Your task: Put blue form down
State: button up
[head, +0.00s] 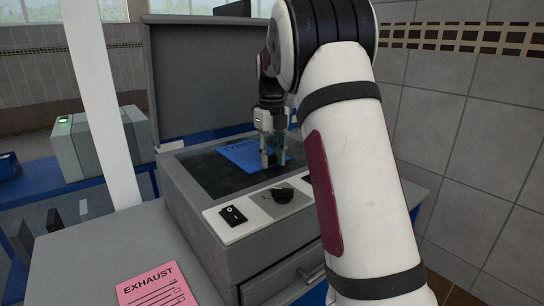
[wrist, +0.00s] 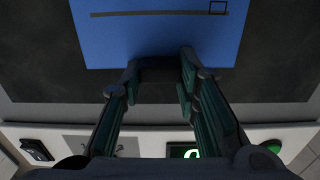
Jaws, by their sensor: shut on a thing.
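The blue form (head: 240,155) with "TYRES" printed on it lies over the dark flat top of the grey machine (head: 182,172), under the raised lid. In the wrist view the form (wrist: 160,38) shows flat, its near edge at my fingertips. My gripper (head: 272,162) points down at the form's right part. In the wrist view my gripper (wrist: 160,68) has its fingers on either side of a dark piece at the form's near edge, shut on it. I cannot tell whether the form touches the surface.
The machine's raised grey lid (head: 210,80) stands behind. Its front panel has a black rocker switch (head: 233,215) and a dark knob (head: 282,193). A pink "EXHAUST" form (head: 155,287) lies on the grey counter (head: 95,250). A white post (head: 102,100) stands left; a tiled wall is right.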

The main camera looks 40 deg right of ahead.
jog(key=shift+f, duration=0.1)
jog(key=o, duration=1.1)
jog(key=shift+o, duration=0.2)
notch_tip(320, 180, up, 12)
jog(key=b, duration=0.1)
jog(key=shift+b, duration=0.4)
